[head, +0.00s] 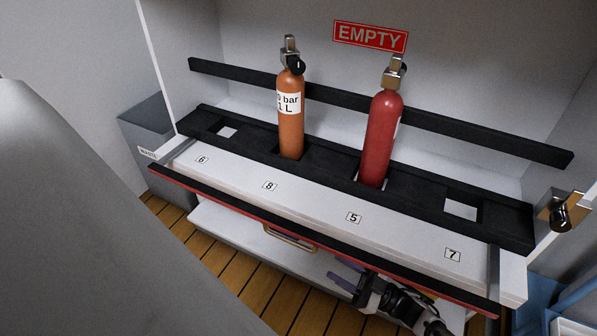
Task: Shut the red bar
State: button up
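The red bar (470,299) is a long bar with a black upper face and a red lower edge. It runs along the front of the white shelf edge, from the upper left to the lower right. Grey arms (176,149) join it to the shelf at both ends, and it lies out in front of the cylinders, apart from them. My gripper (334,271) is below and in front of the bar, right of its middle. Its two purple fingers are apart with nothing visible between them. Whether it touches the bar cannot be told.
An orange cylinder (291,125) and a red cylinder (379,135) stand upright in the black rack (325,173). Slots at both ends are empty. A handle (290,238) sits under the bar. A grey waste bin (150,128) stands left; a metal fitting (562,212) is at right.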

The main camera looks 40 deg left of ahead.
aim_at(305, 248)
jog(key=b+x, duration=0.1)
jog(key=x, duration=1)
jog(key=shift+s+a+r, duration=0.15)
jog(key=shift+a+r, duration=0.05)
jog(key=shift+a, duration=0.1)
grip_shut()
